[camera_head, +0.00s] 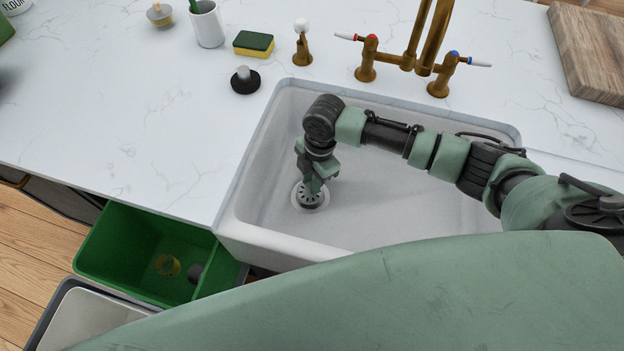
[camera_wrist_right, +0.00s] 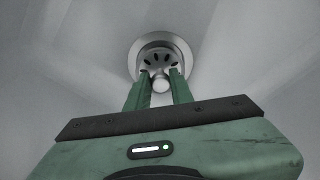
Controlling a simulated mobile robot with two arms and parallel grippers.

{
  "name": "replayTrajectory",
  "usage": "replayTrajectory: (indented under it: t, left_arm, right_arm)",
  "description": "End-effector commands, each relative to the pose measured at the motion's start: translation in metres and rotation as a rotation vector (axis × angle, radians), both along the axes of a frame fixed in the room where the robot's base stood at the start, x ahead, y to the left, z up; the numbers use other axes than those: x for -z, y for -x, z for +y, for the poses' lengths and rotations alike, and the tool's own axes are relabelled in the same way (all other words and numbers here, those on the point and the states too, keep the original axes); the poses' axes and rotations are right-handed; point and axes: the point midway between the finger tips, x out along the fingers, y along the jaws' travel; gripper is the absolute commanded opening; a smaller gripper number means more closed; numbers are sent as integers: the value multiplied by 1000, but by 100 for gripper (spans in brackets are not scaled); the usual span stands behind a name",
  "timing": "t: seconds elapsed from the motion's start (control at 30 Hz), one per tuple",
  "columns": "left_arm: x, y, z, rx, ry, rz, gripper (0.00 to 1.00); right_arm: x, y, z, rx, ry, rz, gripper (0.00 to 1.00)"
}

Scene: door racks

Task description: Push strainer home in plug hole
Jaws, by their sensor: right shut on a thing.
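The strainer (camera_head: 311,201) is a dark, slotted disc at the plug hole (camera_head: 299,197), whose pale metal ring shows around it in the sink's floor. In the right wrist view the strainer (camera_wrist_right: 160,63) shows slots and a round knob, inside the ring of the plug hole (camera_wrist_right: 184,50). My right gripper (camera_head: 314,188) points down into the sink (camera_head: 240,222). Its fingers (camera_wrist_right: 160,80) are shut on the strainer's knob. I cannot tell whether the strainer is fully seated. My left gripper is not in view.
Brass taps (camera_head: 415,60) stand behind the sink. A black plug (camera_head: 245,82), a sponge (camera_head: 253,44) and a white cup (camera_head: 207,25) are on the counter at left. A green bin (camera_head: 130,240) is open below the counter. The sink holds nothing else visible.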

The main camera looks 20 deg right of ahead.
Motion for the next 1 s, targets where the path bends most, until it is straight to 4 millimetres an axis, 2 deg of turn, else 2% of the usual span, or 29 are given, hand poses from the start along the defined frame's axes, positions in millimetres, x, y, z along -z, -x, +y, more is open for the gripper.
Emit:
replayTrajectory:
  t: [0.33,1.0]
  left_arm:
    - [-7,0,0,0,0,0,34]
    - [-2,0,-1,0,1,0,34]
  right_arm:
    - [-1,0,0,4,1,0,0]
    - [8,0,0,4,0,1,0]
